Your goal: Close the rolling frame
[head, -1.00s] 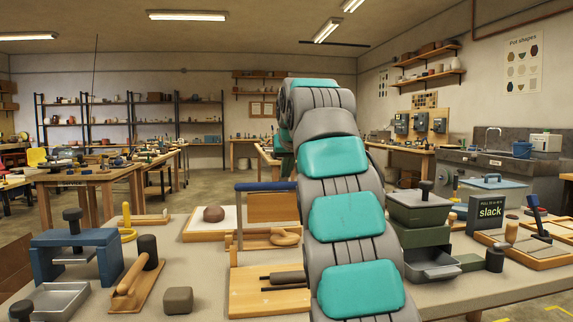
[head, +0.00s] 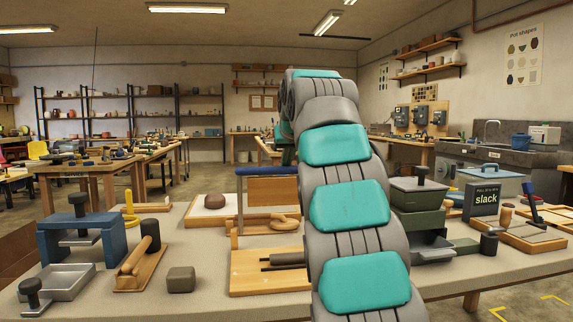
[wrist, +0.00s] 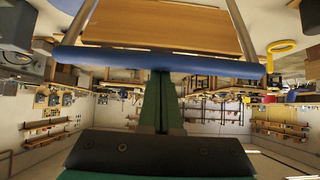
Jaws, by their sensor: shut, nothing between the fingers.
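The rolling frame stands on the table left of my arm. Its blue bar (head: 266,171) is raised at the top, above an upright wooden panel (head: 272,190). A flat wooden board (head: 258,283) with a dark-handled roller (head: 285,260) lies in front of it. In the wrist view, which is upside down, the blue bar (wrist: 210,67) crosses the picture with thin metal side rods and the wooden panel (wrist: 165,30) beyond. My gripper (wrist: 161,74) has its green fingers together and empty at the middle of the bar. I cannot tell whether they touch it. My arm hides the frame's right side in the head view.
A blue press (head: 82,232), a metal tray (head: 68,283) and a wooden tool (head: 138,272) stand on the left. A grey-brown block (head: 181,279) is in front.

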